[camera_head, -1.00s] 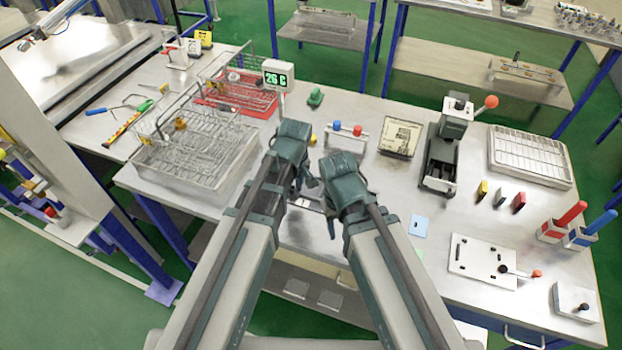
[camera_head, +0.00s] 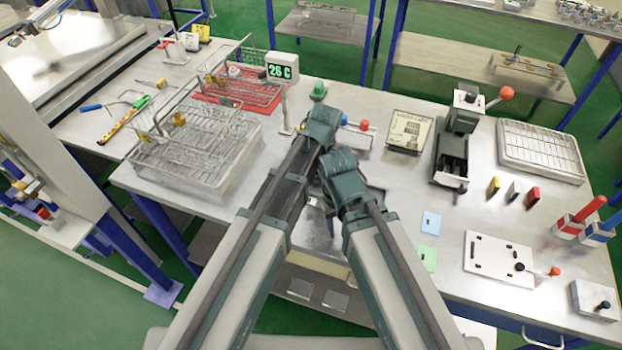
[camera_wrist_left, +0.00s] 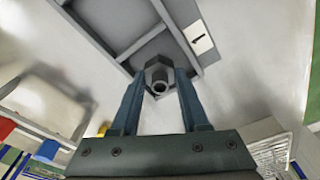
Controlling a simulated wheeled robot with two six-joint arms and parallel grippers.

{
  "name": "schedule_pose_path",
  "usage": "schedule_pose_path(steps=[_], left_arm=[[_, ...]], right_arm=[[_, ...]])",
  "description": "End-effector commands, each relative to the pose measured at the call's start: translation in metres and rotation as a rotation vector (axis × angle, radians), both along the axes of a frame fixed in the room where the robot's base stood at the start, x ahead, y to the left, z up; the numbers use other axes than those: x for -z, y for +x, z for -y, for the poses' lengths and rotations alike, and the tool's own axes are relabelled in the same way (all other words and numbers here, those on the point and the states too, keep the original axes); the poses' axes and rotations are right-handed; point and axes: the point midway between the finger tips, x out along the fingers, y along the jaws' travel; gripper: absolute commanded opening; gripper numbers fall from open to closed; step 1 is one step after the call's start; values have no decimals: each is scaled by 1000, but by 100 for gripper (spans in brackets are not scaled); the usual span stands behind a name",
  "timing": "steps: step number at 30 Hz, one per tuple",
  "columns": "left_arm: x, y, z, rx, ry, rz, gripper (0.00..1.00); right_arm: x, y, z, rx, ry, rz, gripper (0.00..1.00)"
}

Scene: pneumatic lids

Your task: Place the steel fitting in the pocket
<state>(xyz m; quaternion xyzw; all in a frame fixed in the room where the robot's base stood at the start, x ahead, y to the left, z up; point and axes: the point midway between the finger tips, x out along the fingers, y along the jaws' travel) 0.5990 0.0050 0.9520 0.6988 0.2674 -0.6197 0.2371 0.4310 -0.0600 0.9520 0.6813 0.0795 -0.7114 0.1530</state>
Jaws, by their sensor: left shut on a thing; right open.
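The steel fitting (camera_wrist_left: 158,82), a grey hexagonal piece with a round hole, is held between the two fingers of my left gripper (camera_wrist_left: 160,88) in the left wrist view. Beyond it is a grey tray (camera_wrist_left: 120,58) with raised dividers forming pockets and a white label marked 1 (camera_wrist_left: 198,38). The fitting overlaps the tray's lower corner in that view; I cannot tell its height or whether it touches. In the head view my left gripper (camera_head: 322,125) hides the fitting. My right gripper (camera_head: 342,172) is close below it, open, its fingertips mostly hidden.
Wire baskets (camera_head: 190,150) stand at the left, beside a display reading 26 C (camera_head: 281,68). A lever press (camera_head: 455,140), a white rack (camera_head: 540,150) and a white plate with a lever (camera_head: 490,258) are at the right. Blue (camera_head: 431,222) and green (camera_head: 428,256) cards lie on the bench.

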Motion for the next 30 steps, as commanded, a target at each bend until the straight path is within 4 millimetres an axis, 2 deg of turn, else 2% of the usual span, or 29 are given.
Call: schedule_pose_path(steps=[1, 14, 15, 16, 17, 30], left_arm=[[10, -2, 3, 0, 0, 0, 0], [12, -2, 5, -2, 0, 0, 0], [12, -2, 5, -2, 0, 0, 49], [11, -2, 5, -2, 0, 0, 54], [11, -2, 5, -2, 0, 0, 57], [6, -2, 5, -2, 0, 0, 57]], right_arm=[[10, 0, 0, 0, 0, 0, 50], [12, 0, 0, 0, 0, 0, 50], [12, 0, 0, 0, 0, 0, 50], [11, 0, 0, 0, 0, 0, 50], [11, 0, 0, 0, 0, 0, 50], [6, 0, 0, 0, 0, 0, 50]])
